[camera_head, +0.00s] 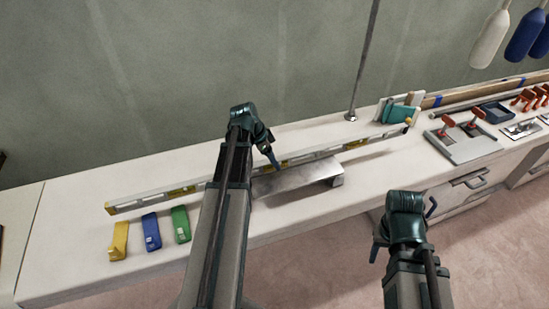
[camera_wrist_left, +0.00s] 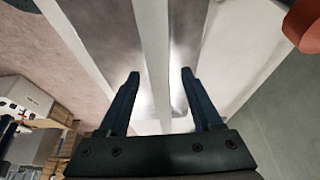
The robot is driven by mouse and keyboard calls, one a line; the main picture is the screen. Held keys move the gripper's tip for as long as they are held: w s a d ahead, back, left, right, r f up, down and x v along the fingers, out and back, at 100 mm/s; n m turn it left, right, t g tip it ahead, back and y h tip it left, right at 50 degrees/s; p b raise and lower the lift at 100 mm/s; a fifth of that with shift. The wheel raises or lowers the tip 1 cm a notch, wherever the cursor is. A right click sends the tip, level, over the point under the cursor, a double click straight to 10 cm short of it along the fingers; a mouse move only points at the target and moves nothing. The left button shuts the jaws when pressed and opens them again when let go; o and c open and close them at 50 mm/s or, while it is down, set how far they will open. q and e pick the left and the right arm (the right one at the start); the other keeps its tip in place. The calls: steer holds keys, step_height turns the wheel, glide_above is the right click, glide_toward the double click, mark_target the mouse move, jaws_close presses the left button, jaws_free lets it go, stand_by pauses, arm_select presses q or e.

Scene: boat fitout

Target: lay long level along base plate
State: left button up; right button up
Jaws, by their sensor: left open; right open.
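A long silver level (camera_head: 150,200) with yellow marks lies diagonally along the white bench, on its narrow edge. A shiny metal plate (camera_head: 300,178), likely the base plate, lies just in front of the level's middle; I cannot tell whether they touch. My left gripper (camera_head: 272,158) is open at the level's middle, by the plate's back left. In the left wrist view, its two fingers (camera_wrist_left: 160,78) stand either side of a long pale bar (camera_wrist_left: 152,35), apart from it. My arm hides part of the level and the plate's left end. My right gripper (camera_head: 405,232) is open and empty in front of the bench.
Yellow (camera_head: 119,240), blue (camera_head: 152,231) and green (camera_head: 181,224) blocks lie at the bench's front left. A thin upright rod (camera_head: 364,60) stands behind the level. A grey tray (camera_head: 463,140) with red-handled tools and a teal block (camera_head: 401,113) lie to the right.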

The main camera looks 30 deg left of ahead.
arm_select(q)
steer(key=p+v, duration=1)
steer(key=v, duration=0.2)
steer(key=shift+f, duration=0.1)
steer(key=s+d+n+g+y, duration=0.1)
steer(key=s+d, duration=0.3)
steer(key=d, duration=0.7)
steer(key=s+d+f+n+g+y, duration=0.1)
steer(key=s+d, duration=0.3)
steer(key=d, duration=0.7)
steer(key=s+d+n+g+y, duration=0.1)
steer(key=s+d, duration=0.3)
steer(key=d, duration=0.8)
steer(key=shift+s+f+n+g+y, duration=0.2)
steer(key=shift+f+n+g+y, duration=0.1)
steer(key=shift+n+y, duration=0.35)
